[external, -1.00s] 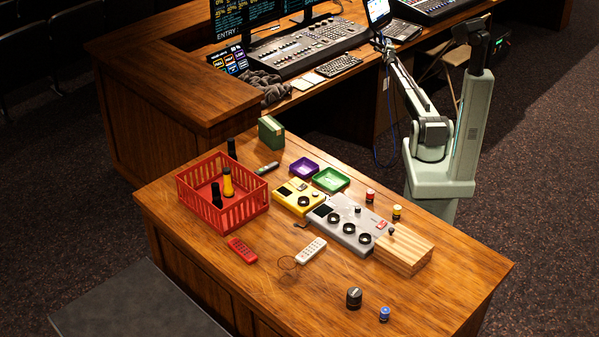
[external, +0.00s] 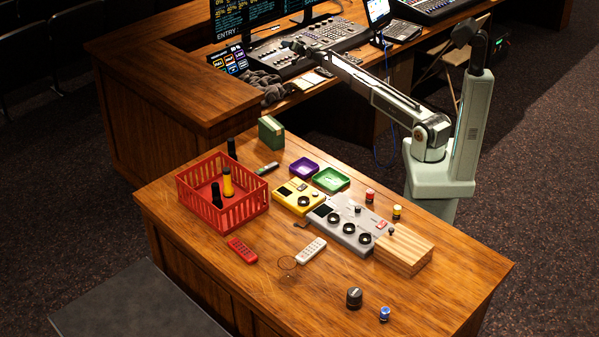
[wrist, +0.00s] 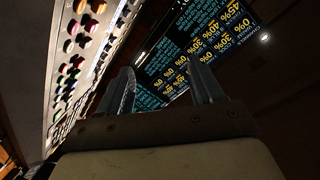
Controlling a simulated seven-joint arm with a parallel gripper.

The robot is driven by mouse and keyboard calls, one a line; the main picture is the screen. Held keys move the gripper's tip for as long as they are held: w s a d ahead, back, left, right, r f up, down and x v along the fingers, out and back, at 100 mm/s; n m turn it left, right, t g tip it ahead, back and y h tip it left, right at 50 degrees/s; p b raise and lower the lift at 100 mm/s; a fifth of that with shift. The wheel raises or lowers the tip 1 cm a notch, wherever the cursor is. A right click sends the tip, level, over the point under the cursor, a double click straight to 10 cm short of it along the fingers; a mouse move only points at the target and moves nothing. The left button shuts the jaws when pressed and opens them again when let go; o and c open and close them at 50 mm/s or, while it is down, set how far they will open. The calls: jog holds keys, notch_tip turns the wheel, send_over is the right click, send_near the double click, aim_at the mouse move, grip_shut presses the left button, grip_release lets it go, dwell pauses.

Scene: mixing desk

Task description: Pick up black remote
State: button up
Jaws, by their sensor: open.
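I cannot make out a clearly black remote. On the desk in the external view lie a red remote (external: 242,250), a white remote (external: 311,250) and a slim dark grey-green stick-like item (external: 267,169), which may be a remote or a marker. My gripper (external: 296,46) is far from them, high over the rear console. In the wrist view, my gripper (wrist: 162,80) has its two fingers apart with nothing between them. That view shows only the console keys and a screen, no remote.
A red crate (external: 247,217) holds black and yellow cylinders. Nearby are a yellow box (external: 292,205), a grey control box (external: 328,220), purple (external: 304,176) and green (external: 345,187) trays, and a wooden block (external: 405,260). Screens (external: 247,18) stand behind the rear console (external: 320,45).

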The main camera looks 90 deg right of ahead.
jog(key=w+a+r+n+y, duration=0.1)
jog(key=w+a+n, duration=0.4)
jog(key=a, duration=0.9)
jog(key=w+a+r+n+y, duration=0.2)
jog(key=w+a+n, duration=0.4)
jog(key=w+a, duration=0.5)
jog(key=w+a+r+n+y, duration=0.2)
jog(key=w+a+n, duration=0.3)
jog(key=a, duration=1.2)
jog(key=shift+w+r+t+y, duration=0.1)
jog(key=shift+w+t+y, duration=0.1)
jog(key=shift+w+y, duration=0.45)
jog(key=shift+w+r+t+y, duration=0.1)
jog(key=shift+w+t+y, duration=0.15)
jog(key=shift+w, duration=0.8)
jog(key=a+r+n+g+y, duration=0.25)
jog(key=a+n, duration=0.75)
jog(key=a, duration=1.9)
jog(key=g+y, duration=0.3)
jog(key=g, duration=0.6)
send_over(270, 165)
jog(key=shift+n, duration=0.3)
jog(key=f, duration=1.6)
jog(key=shift+s+f, duration=0.3)
jog(key=shift+f, duration=0.1)
jog(key=shift+w+a+f, duration=0.1)
jog(key=shift+w+f, duration=0.05)
jog(key=shift+f, duration=1.25)
jog(key=shift+w+f, duration=0.1)
jog(key=shift+f, duration=1.25)
